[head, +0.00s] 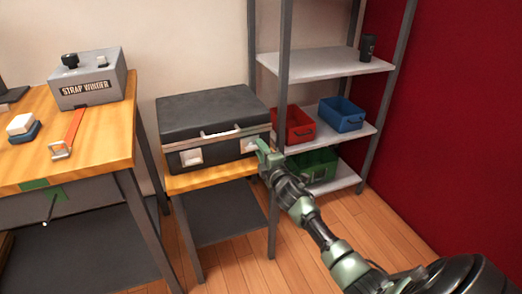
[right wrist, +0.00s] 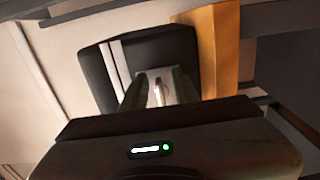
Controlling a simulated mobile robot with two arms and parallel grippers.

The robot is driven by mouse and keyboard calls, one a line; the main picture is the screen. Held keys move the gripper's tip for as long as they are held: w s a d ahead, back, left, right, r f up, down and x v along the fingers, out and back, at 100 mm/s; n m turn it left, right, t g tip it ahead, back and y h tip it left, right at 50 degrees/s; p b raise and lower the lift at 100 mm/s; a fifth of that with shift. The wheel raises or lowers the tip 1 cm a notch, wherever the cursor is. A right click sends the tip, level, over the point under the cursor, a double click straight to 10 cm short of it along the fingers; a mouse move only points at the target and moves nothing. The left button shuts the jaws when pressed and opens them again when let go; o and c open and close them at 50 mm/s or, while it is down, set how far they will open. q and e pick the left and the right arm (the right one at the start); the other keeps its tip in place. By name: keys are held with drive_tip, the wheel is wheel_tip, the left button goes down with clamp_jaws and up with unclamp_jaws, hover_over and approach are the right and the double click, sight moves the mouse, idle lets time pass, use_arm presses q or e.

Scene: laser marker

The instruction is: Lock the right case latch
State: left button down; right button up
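The black case (head: 205,105) stands closed on a small wood-topped stand, with a pale handle (head: 220,133) on its front. The left latch (head: 191,157) is a pale plate on the front. The right latch (head: 249,145) is a similar pale plate near the front right corner. My right gripper (head: 264,150) is just in front of and beside the right latch. In the right wrist view, its two fingers (right wrist: 160,80) are apart, and the latch (right wrist: 157,93) shows between them. Contact cannot be told. My left gripper is not in view.
The case's stand (head: 215,176) is beside a workbench (head: 110,150) holding a strap winder (head: 88,88). A metal shelf (head: 325,65) with red (head: 293,128), blue (head: 341,115) and green (head: 315,165) bins stands close behind my right arm. The floor in front is clear.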

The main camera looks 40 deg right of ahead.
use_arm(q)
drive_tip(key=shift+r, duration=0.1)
